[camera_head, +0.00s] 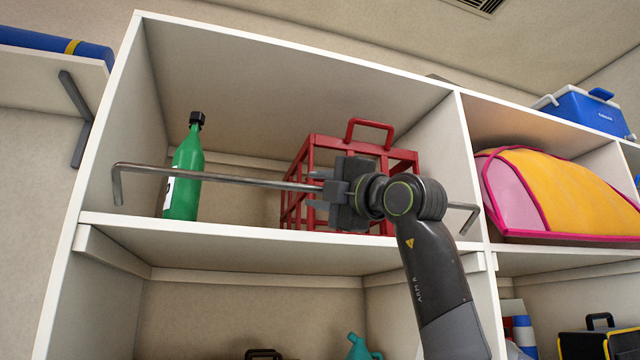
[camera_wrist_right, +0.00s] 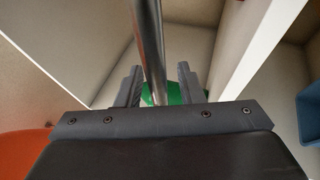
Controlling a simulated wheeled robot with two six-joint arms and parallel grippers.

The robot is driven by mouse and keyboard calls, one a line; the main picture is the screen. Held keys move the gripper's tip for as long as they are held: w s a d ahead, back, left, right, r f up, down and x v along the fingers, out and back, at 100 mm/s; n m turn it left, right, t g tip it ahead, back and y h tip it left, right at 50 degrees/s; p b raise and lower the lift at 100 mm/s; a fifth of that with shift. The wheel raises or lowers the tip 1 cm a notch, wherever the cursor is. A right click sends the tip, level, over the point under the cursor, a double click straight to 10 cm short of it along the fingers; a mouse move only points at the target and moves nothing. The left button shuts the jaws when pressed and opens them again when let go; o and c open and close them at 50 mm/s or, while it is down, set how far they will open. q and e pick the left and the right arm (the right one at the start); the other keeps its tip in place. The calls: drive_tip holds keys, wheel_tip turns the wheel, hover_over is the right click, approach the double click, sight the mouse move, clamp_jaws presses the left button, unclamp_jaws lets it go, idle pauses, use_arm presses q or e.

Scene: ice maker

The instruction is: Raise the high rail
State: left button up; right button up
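The high rail (camera_head: 230,180) is a thin grey metal bar with ends bent downward. It runs across the front of the upper left shelf compartment, a little above the shelf board. My right gripper (camera_head: 325,190) is at the rail, right of its middle. In the right wrist view the rail (camera_wrist_right: 149,45) passes between the two fingers of my right gripper (camera_wrist_right: 158,85). Gaps show between the rail and both fingers, so the gripper looks open around it. Part of the rail is hidden behind my gripper and wrist in the head view. My left gripper is not in view.
Behind the rail stand a green bottle (camera_head: 185,172) and a red crate (camera_head: 300,170). The white shelf unit (camera_head: 290,46) has a divider right of my wrist. A pink and yellow bag (camera_head: 560,190) fills the compartment to the right. A blue cooler (camera_head: 585,108) stands on top.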

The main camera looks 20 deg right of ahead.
drive_tip(key=shift+d, duration=0.1)
drive_tip(key=shift+s, duration=0.1)
drive_tip(key=shift+c, duration=0.8)
clamp_jaws()
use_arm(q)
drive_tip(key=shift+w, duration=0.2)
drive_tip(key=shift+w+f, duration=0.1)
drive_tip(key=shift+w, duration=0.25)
use_arm(e)
drive_tip(key=shift+r, duration=0.1)
